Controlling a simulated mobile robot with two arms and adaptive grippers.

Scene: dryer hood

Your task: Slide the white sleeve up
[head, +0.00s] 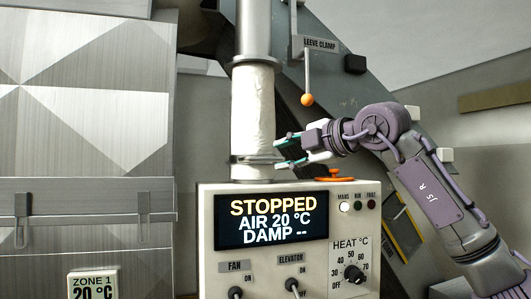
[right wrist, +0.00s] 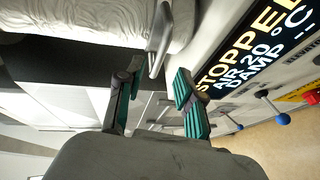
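The white sleeve (head: 253,110) is a wrinkled cloth tube around the upright metal pipe (head: 256,30), above the control box. A metal ring with a tab (head: 248,160) goes round its lower part. In the right wrist view the sleeve (right wrist: 90,18) lies along the top, and the metal tab (right wrist: 158,42) sticks out towards my fingers. My right gripper (head: 283,151) is beside the lower sleeve, on its right. In the right wrist view its teal-padded fingers (right wrist: 158,84) are apart, with the tab's end near the gap; I cannot tell whether they touch. My left gripper is not in view.
The sleeve clamp lever with an orange ball (head: 307,99) hangs above my right gripper. An orange knob (head: 335,176) sits on the control box (head: 205,235), just below the gripper. The display (head: 272,221) reads STOPPED. Metal panels (head: 85,90) fill the left.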

